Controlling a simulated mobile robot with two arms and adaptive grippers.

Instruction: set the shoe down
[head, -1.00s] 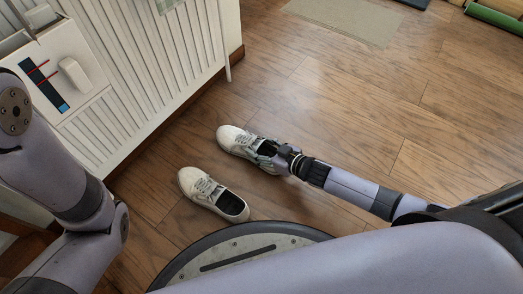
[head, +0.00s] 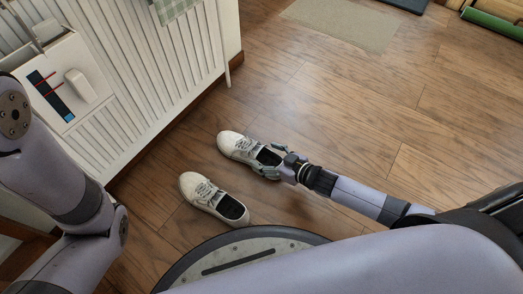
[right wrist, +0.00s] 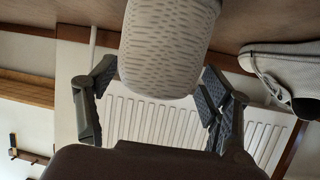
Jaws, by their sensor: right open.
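Two white lace-up shoes stand upright on the wooden floor, side by side and apart. My right gripper (head: 269,165) is at the heel end of the farther shoe (head: 236,144). In the right wrist view its fingers are open, one on each side of the heel (right wrist: 168,48), with visible gaps beside it. The nearer shoe (head: 203,190) is closer to my base, and it also shows at the right of the right wrist view (right wrist: 287,68). My left arm is at the left of the head view, but its gripper is not in view.
A beige mat (head: 338,24) lies at the back, with a green roll (head: 492,22) at the far right. The floor right of the shoes, beyond my right arm, is clear.

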